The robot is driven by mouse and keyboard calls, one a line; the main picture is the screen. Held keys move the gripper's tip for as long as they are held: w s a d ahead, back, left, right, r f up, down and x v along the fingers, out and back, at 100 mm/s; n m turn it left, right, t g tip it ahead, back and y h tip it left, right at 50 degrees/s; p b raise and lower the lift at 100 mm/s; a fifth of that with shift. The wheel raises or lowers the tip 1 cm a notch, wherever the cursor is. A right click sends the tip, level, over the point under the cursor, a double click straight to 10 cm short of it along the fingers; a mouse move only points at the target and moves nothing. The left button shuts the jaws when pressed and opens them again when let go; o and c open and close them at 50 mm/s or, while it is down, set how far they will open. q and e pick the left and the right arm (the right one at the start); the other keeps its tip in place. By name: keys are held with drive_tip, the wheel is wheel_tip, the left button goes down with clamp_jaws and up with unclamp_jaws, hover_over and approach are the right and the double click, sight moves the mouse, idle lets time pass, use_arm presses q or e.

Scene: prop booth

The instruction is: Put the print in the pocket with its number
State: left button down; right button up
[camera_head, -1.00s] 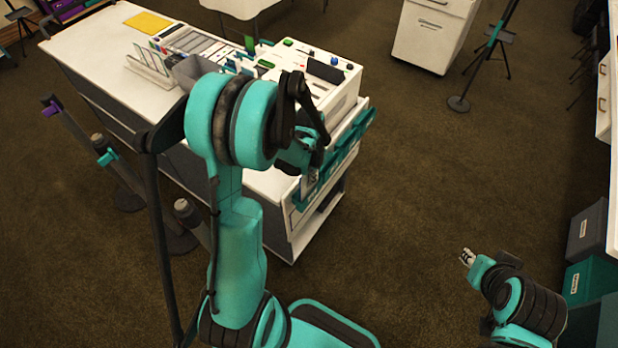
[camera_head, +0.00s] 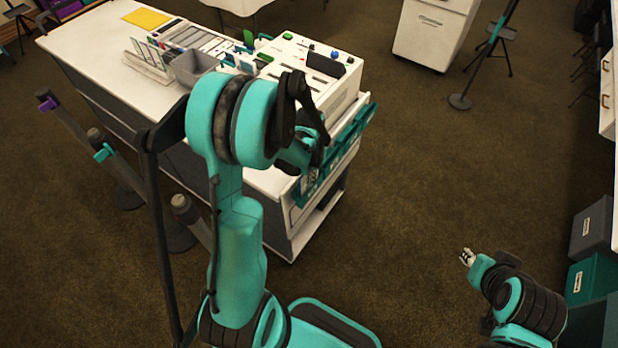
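My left gripper (camera_head: 309,164) is at the end of the white cart, close against a teal pocket rack (camera_head: 352,128) that runs along the cart's side. My own arm covers much of the gripper, so its fingers are hard to read. A small pale piece with dark marks, perhaps the print (camera_head: 311,177), shows just below the gripper at the rack's near end. I cannot tell whether it is gripped or sits in a pocket. Pocket numbers are too small to read. My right gripper (camera_head: 467,257) is low at the right, over the floor and away from the cart.
The cart top (camera_head: 85,57) carries a grey bin (camera_head: 197,68), a yellow sheet (camera_head: 147,18), a card rack and a white slotted box (camera_head: 335,85). Stands with grey posts are left of my arm. A thin tripod (camera_head: 460,101) stands right. The central floor is open.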

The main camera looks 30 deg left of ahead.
use_arm(q)
drive_tip(key=c, duration=1.6)
unclamp_jaws()
drive_tip(key=shift+c, duration=0.2)
drive_tip(key=shift+r, duration=0.15)
wheel_tip(320, 180, up, 12)
drive_tip(key=shift+f, duration=0.15)
drive_tip(key=s+d+r+n+t+b, duration=0.1)
drive_tip(key=s+d+r+t+b, duration=0.1)
drive_tip(key=s+d+t+b, duration=0.2)
drive_tip(key=s+d+t, duration=0.3)
drive_tip(key=s+d, duration=0.3)
drive_tip(key=shift+s+d+r, duration=0.25)
drive_tip(key=shift+s+d, duration=0.05)
drive_tip(key=shift+s, duration=0.1)
